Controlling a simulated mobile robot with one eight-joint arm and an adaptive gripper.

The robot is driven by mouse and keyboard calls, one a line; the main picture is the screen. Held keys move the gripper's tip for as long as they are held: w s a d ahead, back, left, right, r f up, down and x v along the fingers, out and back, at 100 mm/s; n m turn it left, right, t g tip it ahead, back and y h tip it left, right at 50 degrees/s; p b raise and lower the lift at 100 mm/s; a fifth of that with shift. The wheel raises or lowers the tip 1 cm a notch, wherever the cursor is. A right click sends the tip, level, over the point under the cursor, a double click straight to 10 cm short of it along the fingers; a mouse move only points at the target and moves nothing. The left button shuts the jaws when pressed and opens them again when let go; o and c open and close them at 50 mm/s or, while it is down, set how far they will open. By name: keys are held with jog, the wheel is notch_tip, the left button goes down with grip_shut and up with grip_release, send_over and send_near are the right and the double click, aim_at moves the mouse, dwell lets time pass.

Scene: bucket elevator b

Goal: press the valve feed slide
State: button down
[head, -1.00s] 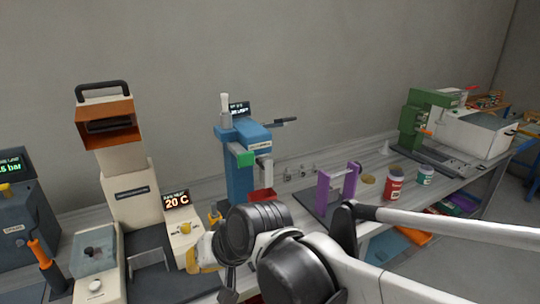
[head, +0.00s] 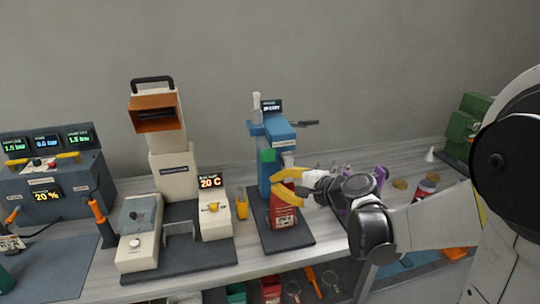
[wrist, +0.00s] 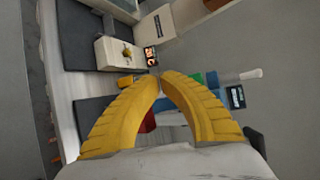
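A blue bench press (head: 283,133) with a green block (head: 267,155) on its front stands on a dark base. I cannot tell which of its parts is the valve feed slide. A red box with a white label (head: 284,214) stands at its foot, partly behind my gripper. My gripper (head: 275,186) has yellow fingers and is in front of the press, below the green block. In the wrist view the fingertips (wrist: 160,77) meet, with nothing seen held between them. The blue press shows behind the right finger, with part of the green block (wrist: 212,78) visible. Contact cannot be judged.
A cream machine with an orange head (head: 160,113) and a 20 C display stands left of the press. A yellow cup (head: 241,208) is between them. A grey gauge console (head: 60,180) is at far left. A purple fixture and jars are partly hidden behind my arm.

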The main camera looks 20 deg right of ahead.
aim_at(266, 160)
jog(key=w, duration=0.8)
jog(key=shift+w, duration=0.4)
jog(key=shift+w+b, duration=0.15)
jog(key=shift+b, duration=0.15)
dwell(1.1)
jog(key=shift+w, duration=0.25)
jog(key=shift+w, duration=1.3)
dwell(1.2)
jog(key=shift+s, duration=0.15)
jog(key=shift+s+b, duration=0.35)
jog(key=shift+s, duration=1.2)
jog(key=shift+s, duration=2.55)
